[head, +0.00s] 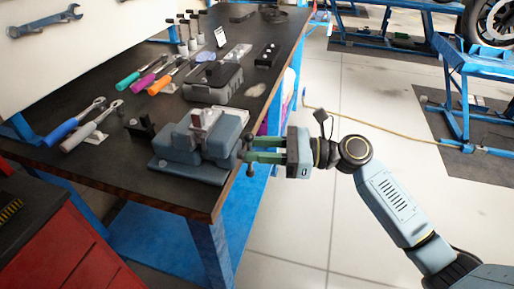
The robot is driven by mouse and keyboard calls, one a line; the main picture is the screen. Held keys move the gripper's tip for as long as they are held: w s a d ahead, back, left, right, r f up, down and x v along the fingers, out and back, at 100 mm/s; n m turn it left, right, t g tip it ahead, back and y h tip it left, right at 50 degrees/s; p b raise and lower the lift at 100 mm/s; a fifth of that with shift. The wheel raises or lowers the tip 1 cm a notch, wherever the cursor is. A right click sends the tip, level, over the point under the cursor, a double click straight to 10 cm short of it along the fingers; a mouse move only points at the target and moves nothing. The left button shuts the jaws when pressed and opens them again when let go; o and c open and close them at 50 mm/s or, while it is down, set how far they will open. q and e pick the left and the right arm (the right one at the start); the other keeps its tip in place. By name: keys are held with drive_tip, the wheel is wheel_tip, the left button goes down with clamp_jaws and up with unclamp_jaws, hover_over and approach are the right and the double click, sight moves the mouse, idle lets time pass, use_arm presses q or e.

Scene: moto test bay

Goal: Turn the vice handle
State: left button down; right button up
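The vice (178,158) is a blue-grey block with a lighter metal top, sitting at the near right edge of the dark bench. Its handle (250,171) is a small dark bar with knobbed ends on the vice's right side, just past the bench edge. My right gripper (249,149) reaches in from the right, its green fingers level with the handle. The fingertips overlap the handle in the picture. A gap shows between the fingers, but whether they press on the handle cannot be told. My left gripper is not in view.
A red cabinet (60,245) stands at the lower left. The floor (300,222) right of the bench is clear around my arm.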

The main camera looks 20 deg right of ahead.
drive_tip(key=shift+w+a, duration=0.15)
drive_tip(key=shift+a, duration=0.2)
clamp_jaws()
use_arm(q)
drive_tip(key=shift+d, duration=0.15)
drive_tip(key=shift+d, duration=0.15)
